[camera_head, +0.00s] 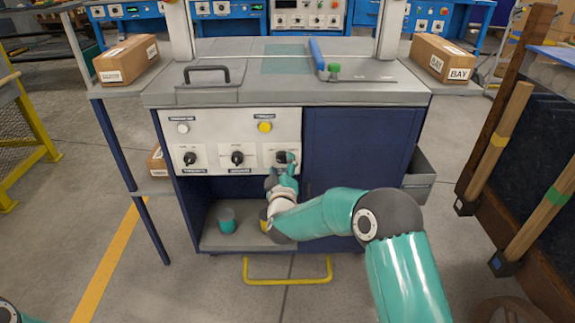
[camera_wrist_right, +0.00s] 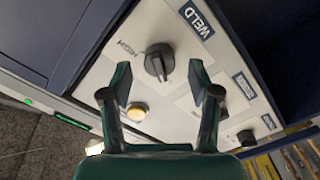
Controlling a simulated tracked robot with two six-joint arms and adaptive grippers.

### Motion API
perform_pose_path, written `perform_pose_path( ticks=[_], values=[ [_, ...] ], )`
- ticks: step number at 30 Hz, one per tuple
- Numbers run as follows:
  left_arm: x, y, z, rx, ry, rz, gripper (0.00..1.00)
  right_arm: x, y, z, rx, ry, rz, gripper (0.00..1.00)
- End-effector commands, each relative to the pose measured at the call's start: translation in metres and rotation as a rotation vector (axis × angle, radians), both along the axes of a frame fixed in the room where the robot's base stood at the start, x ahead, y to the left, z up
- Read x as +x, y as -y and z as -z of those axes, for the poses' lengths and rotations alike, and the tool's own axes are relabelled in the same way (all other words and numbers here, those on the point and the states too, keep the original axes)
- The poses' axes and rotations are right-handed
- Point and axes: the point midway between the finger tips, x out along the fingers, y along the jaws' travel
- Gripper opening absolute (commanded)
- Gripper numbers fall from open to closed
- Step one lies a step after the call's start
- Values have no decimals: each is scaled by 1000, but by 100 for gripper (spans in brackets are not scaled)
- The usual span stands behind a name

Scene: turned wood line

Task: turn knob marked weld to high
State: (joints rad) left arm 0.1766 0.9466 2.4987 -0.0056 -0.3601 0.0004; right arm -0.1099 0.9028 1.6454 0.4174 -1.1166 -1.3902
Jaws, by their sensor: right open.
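The knob marked weld (camera_wrist_right: 158,62) is black and round with a raised grip bar, on a pale panel (camera_wrist_right: 185,105). The WELD label (camera_wrist_right: 196,19) is beside it, and the word HIGH (camera_wrist_right: 127,48) is printed near its rim. My right gripper (camera_wrist_right: 158,80) is open, its two fingers spread either side of the knob, with gaps between fingers and knob. In the head view my right gripper (camera_head: 286,160) is at the rightmost knob of the panel and partly covers it. My left gripper is out of view.
Two more black knobs (camera_head: 190,158) (camera_head: 237,158) sit left on the panel, below a white lamp (camera_head: 183,128) and a yellow lamp (camera_head: 265,127). A teal cup (camera_head: 226,221) stands on the lower shelf. A yellow bar handle (camera_head: 287,281) projects below the cabinet.

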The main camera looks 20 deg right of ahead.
Motion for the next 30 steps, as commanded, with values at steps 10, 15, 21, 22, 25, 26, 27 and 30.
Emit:
perform_pose_path(
  ticks=[10,15,21,22,25,26,27,30],
  values=[
    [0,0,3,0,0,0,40,15,5,0,0,0,0,61],
    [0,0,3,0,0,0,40,15,5,0,0,-1,-1,61],
    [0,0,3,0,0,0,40,15,4,0,1,0,-1,28],
    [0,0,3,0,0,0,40,15,4,0,1,0,-1,23],
    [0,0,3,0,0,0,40,15,4,0,1,0,-1,6],
    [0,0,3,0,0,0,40,15,4,0,1,0,-1,2],
    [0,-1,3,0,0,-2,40,15,22,1,0,-1,3,2],
    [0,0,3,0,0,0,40,15,13,0,5,2,6,2]
  ],
)
